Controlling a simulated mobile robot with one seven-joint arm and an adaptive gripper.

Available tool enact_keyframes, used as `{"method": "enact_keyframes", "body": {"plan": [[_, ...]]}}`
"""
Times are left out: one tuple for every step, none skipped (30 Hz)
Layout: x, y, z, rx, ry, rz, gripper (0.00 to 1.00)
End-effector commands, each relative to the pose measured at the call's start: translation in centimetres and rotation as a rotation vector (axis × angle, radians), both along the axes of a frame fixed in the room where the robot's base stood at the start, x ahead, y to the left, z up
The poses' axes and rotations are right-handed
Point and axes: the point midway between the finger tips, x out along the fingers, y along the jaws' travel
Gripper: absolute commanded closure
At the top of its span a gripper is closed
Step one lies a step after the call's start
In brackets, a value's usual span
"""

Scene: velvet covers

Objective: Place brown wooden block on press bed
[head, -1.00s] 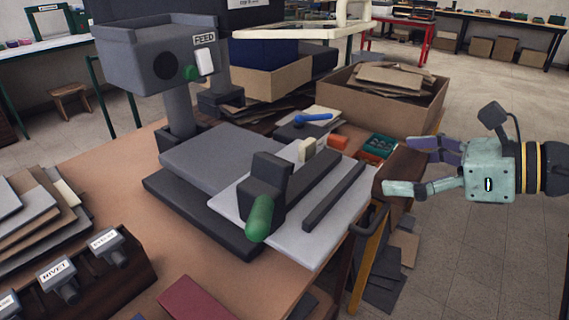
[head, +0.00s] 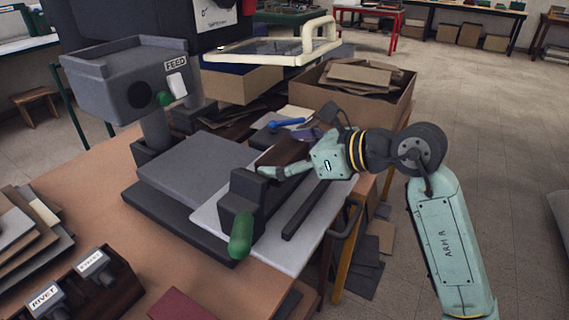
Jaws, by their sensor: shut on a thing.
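The brown wooden block (head: 288,152) is a dark brown piece between the fingers of my gripper (head: 291,155), partly hidden by them. My gripper is shut on it, over the far side of the light grey plate (head: 273,250). I cannot tell whether the block touches anything below. A grey flat bed (head: 195,162) lies left of the gripper, in front of the column of the machine marked FEED (head: 135,85). A dark clamp with a green handle (head: 240,235) stands on the light plate. I cannot tell which surface is the press bed.
A dark bar (head: 305,212) lies on the light plate, right of the clamp. A blue-handled tool (head: 285,123) and a cardboard box (head: 385,103) are behind the gripper. Stacked sheets (head: 25,225) and a rack marked RIVET (head: 95,285) fill the left front. Open floor lies right.

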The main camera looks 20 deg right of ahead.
Motion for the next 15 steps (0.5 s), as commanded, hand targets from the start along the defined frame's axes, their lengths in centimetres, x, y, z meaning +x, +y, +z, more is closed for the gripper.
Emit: {"method": "enact_keyframes", "body": {"plan": [[0.1,0.1,-0.4,0.005,0.0,-0.001,0.4],[0.0,0.1,-1.0,0.005,0.0,0.0,0.4],[0.0,0.0,-1.6,0.006,0.0,-0.001,0.4],[0.0,0.0,-2.0,0.005,0.0,-0.002,0.4],[0.0,0.0,-2.4,0.004,-0.001,-0.001,0.4],[0.0,0.0,-2.8,0.003,-0.001,-0.001,0.4],[0.0,0.1,-3.0,0.003,0.0,-0.001,0.4],[0.0,0.1,-3.2,0.002,-0.001,0.0,0.4],[0.0,0.1,-3.4,0.001,-0.002,0.0,0.4],[0.0,0.1,-3.4,0.0,-0.001,0.0,0.4],[0.0,0.1,-3.5,0.0,-0.001,0.0,0.4],[0.0,0.1,-3.5,-0.001,-0.002,0.001,0.4],[0.0,0.1,-3.5,-0.001,-0.002,0.001,0.4],[0.0,0.1,-3.5,-0.001,-0.002,0.001,0.4],[0.0,0.1,-3.5,0.0,-0.001,0.0,0.4]]}}
